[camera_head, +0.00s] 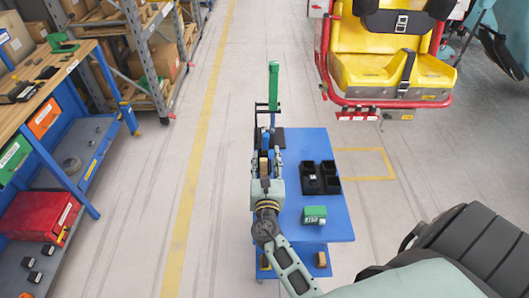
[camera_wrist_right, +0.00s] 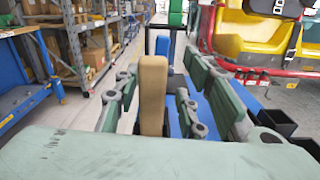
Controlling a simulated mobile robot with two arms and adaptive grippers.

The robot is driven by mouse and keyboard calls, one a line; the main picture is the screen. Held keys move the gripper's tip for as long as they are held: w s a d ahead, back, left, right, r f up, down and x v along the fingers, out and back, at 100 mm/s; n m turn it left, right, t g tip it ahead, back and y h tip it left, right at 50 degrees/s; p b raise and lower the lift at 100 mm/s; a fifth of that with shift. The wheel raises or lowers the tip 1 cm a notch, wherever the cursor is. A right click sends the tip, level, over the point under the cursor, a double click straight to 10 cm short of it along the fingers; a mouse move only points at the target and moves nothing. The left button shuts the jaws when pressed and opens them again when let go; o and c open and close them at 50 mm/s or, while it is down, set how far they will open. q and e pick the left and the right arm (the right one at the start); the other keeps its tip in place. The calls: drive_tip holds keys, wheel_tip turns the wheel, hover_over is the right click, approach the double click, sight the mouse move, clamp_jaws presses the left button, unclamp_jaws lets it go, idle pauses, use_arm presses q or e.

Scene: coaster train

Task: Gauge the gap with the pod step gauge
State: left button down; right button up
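My right gripper (camera_head: 266,150) reaches forward over the left edge of the blue cart (camera_head: 342,220). In the right wrist view its fingers (camera_wrist_right: 160,80) stand apart on either side of a tan upright piece (camera_wrist_right: 153,95), with a gap visible on the right side. A blue piece (camera_wrist_right: 163,45) and a green piece (camera_wrist_right: 176,12) show beyond it. In the head view a long green bar (camera_head: 273,85) stands past the fingertips. I cannot tell whether these pieces are one gauge. My left gripper is not in view.
A black tray with compartments (camera_head: 311,180) and a green box (camera_head: 314,215) sit on the cart. A yellow coaster seat (camera_head: 385,72) with a red frame stands at the back right. A workbench (camera_head: 75,70) and shelving (camera_head: 150,60) line the left. Floor between is clear.

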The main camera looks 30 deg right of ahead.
sight(265, 145)
drive_tip(key=shift+x, duration=2.75)
drive_tip(key=shift+s+f, duration=0.1)
clamp_jaws()
